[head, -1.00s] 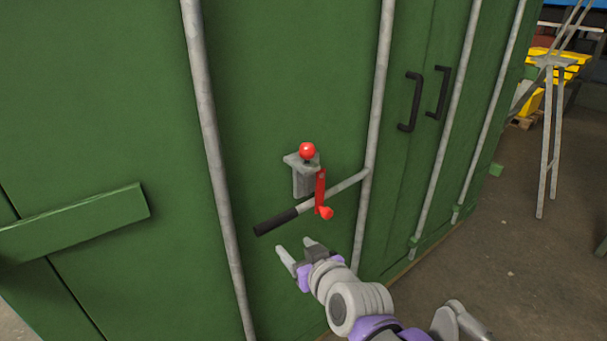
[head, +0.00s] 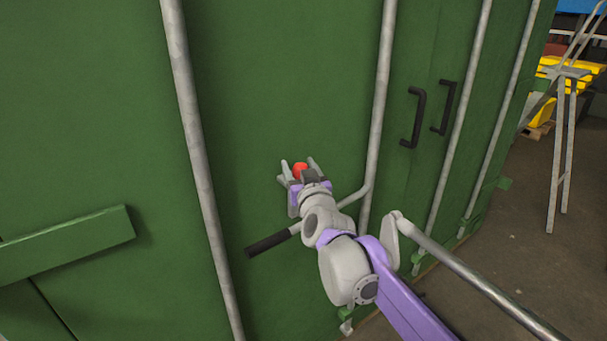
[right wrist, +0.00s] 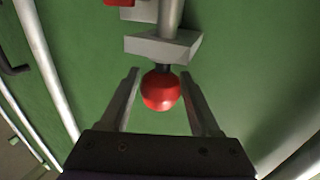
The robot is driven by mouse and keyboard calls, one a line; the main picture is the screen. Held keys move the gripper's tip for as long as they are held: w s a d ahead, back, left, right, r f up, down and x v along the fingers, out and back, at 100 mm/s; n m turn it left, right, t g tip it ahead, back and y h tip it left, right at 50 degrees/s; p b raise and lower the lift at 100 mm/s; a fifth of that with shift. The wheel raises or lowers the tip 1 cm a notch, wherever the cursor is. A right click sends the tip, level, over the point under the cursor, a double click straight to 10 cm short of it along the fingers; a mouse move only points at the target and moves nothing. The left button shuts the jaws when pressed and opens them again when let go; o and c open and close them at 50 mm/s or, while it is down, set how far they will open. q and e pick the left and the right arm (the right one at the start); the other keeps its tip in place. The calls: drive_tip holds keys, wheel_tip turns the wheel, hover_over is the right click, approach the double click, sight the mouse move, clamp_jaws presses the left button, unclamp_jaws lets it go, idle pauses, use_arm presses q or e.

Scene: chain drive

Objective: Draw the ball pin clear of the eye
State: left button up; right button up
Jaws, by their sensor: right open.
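The ball pin's red ball (head: 300,170) shows between the fingers of my right gripper (head: 298,166) in the head view. In the right wrist view the red ball (right wrist: 160,91) sits on a short dark stem against a grey bracket plate (right wrist: 163,47). My right gripper (right wrist: 161,98) is open, with one finger on each side of the ball and a gap on both sides. The eye is not clearly seen; my gripper and wrist hide most of the bracket in the head view. My left gripper is not in view.
A lever with a black grip (head: 270,243) sticks out below my right gripper. Grey vertical rods (head: 378,100) run up the green container doors (head: 280,80). Black handles (head: 416,117) are to the right. A stepladder (head: 562,140) stands on the floor at far right.

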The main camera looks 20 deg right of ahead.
drive_tip(key=shift+w, duration=0.75)
clamp_jaws()
